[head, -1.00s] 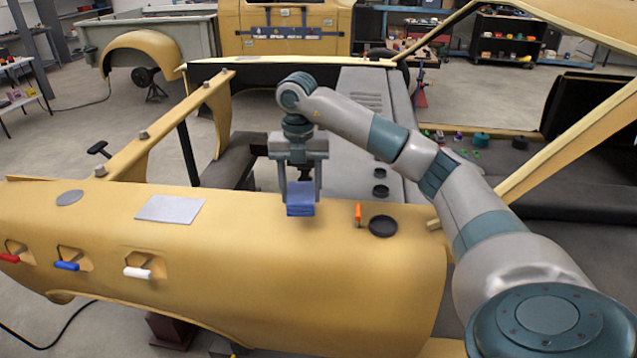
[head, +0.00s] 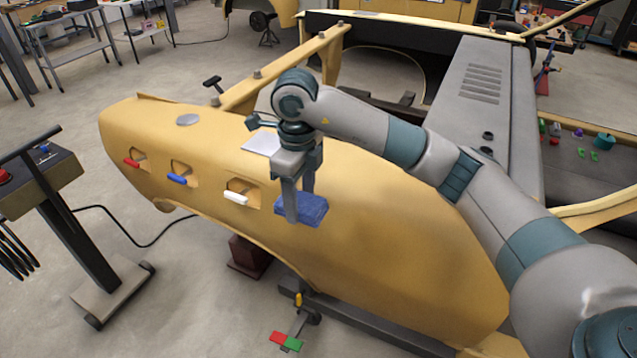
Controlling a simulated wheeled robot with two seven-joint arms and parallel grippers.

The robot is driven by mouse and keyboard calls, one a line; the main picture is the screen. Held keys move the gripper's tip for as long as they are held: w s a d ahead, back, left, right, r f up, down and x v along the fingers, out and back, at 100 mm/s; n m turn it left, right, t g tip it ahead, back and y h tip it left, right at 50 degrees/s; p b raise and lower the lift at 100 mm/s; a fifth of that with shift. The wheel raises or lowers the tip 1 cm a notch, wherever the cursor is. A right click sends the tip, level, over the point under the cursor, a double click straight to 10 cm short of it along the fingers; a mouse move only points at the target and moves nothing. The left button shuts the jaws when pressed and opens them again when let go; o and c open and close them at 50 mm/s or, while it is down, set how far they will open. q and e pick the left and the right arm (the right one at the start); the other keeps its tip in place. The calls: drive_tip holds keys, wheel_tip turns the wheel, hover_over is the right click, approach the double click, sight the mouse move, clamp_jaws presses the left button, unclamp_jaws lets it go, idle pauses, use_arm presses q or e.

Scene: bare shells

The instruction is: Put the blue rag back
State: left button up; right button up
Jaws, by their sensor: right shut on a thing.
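The blue rag (head: 304,211) is a small folded cloth. My right gripper (head: 301,200) points down and is shut on it. It holds the rag in front of the yellow body shell (head: 390,220), to the right of the white handle; whether the rag touches the shell I cannot tell. My left gripper is not in view.
The shell's side has recesses with a red handle (head: 131,163), a blue handle (head: 177,180) and a white handle (head: 236,198). A grey sheet (head: 262,143) lies on top, partly behind my gripper. A stand (head: 75,245) is at left.

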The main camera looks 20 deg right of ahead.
drive_tip(key=s+a+f+n, duration=0.3)
drive_tip(key=s+n, duration=0.5)
drive_tip(key=n, duration=1.1)
drive_tip(key=s+d+f+n+b, duration=0.2)
drive_tip(key=d+f+n+b, duration=0.2)
drive_tip(key=f+n+b, duration=0.1)
wheel_tip(320, 180, down, 2)
drive_tip(key=shift+s+d+f+b, duration=0.15)
drive_tip(key=shift+s+f+b, duration=0.1)
drive_tip(key=shift+b, duration=0.65)
